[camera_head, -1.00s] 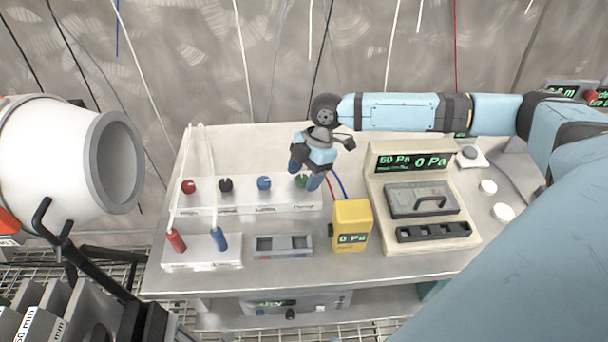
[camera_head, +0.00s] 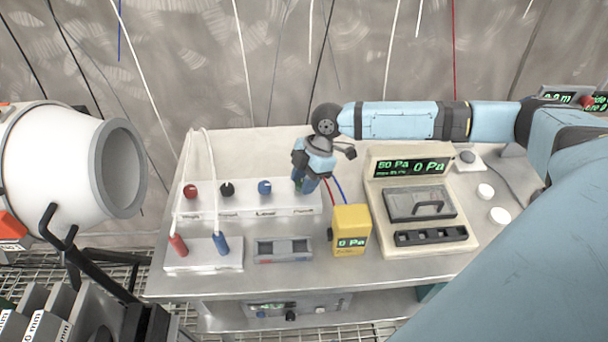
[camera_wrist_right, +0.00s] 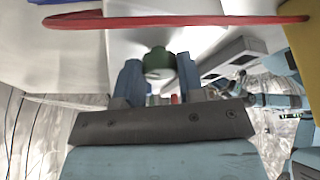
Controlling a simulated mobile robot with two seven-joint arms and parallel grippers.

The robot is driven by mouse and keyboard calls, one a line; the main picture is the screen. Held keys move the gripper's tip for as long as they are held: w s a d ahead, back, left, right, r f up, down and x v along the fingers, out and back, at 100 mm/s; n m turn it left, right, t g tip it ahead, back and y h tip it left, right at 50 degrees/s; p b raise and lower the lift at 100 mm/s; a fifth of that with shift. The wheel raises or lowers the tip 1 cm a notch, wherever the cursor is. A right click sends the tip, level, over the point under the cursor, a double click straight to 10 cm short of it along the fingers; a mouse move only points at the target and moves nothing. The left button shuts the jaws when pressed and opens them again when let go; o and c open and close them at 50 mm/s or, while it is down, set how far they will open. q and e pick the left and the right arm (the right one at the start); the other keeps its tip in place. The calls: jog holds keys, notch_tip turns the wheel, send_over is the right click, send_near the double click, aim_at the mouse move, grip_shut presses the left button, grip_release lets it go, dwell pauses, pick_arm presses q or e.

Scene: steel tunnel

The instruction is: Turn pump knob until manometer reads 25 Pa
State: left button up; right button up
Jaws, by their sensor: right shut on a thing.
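A white panel (camera_head: 240,212) on the table carries a row of knobs, and the green knob (camera_wrist_right: 158,62) is the rightmost. My right gripper (camera_head: 304,187) is at that knob from above, with its two blue fingers shut on it; in the head view the fingers mostly hide the knob. In the right wrist view, the knob sits between the fingertips. The yellow manometer (camera_head: 351,219) stands just right of the panel and its display reads 0 Pa. A beige device (camera_head: 420,170) further right shows 50 Pa and 0 Pa. My left gripper is not in view.
Red (camera_head: 190,191), black (camera_head: 227,189) and blue (camera_head: 264,187) knobs sit left of the green one. Red and blue plugs stand on a white block (camera_head: 203,262) in front. Red and blue leads run close to my right gripper.

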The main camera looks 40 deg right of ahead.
jog(key=p, duration=0.1)
jog(key=m+p, duration=0.1)
jog(key=shift+s+r+t+p, duration=0.15)
jog(key=shift+r+t+p, duration=0.15)
jog(key=shift+r, duration=0.1)
jog(key=m+t+p, duration=0.1)
jog(key=m+p, duration=0.2)
jog(key=p, duration=0.3)
jog(key=shift+m, duration=0.4)
jog(key=shift+a+m+h+p, duration=0.1)
jog(key=shift+m+h+p, duration=0.25)
jog(key=shift+p, duration=0.2)
jog(key=m+t+p, duration=0.1)
jog(key=m+p, duration=0.1)
jog(key=shift+f+p, duration=0.15)
jog(key=shift+p, duration=0.25)
pick_arm(q)
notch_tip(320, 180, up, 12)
jog(key=p, duration=0.1)
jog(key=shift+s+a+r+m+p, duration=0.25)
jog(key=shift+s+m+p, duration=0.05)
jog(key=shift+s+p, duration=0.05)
pick_arm(e)
jog(key=shift+f+m+t+h, duration=0.2)
jog(key=shift+m+t+h, duration=0.1)
jog(key=shift+m, duration=0.45)
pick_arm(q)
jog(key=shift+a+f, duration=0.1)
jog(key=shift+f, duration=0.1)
